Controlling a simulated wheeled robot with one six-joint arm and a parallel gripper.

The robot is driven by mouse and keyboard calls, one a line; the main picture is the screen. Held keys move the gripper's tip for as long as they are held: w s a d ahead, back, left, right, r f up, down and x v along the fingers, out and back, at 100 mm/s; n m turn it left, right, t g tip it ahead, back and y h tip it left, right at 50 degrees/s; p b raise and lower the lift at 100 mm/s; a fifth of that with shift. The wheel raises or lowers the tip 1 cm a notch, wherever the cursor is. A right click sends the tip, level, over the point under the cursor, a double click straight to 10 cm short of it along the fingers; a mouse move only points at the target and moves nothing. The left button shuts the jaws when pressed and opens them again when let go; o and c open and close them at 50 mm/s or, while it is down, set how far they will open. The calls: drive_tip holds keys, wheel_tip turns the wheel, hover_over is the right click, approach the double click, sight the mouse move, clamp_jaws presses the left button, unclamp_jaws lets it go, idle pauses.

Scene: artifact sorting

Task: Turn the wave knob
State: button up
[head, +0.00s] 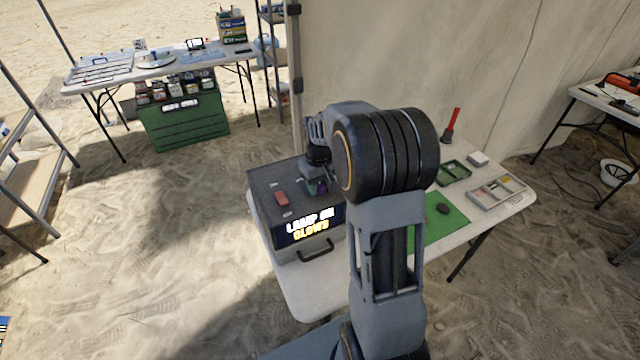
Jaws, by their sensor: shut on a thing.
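A dark box (270,202) with a lit sign reading roughly "LAMP ON GLOWS" and a handle on its front stands on the white table. A small purple part, seemingly the wave knob (322,187), shows on top of the box toward its right side. My gripper (316,186) points down at the box top and is shut on this knob. The fingers are small here, and my arm hides part of the box's right side. How far the knob is turned cannot be made out.
A red block-like control (282,199) sits on the box top, left of my gripper. A green mat (440,222) with a dark stone, a grey compartment tray (482,201) and a green tray (458,170) lie to the right. A red-handled tool (453,124) stands behind.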

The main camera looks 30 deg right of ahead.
sight(319, 185)
drive_tip(key=shift+m, duration=0.9)
drive_tip(key=o, duration=0.9)
drive_tip(key=shift+r, duration=0.1)
wheel_tip(319, 185, up, 14)
drive_tip(key=shift+f, duration=0.15)
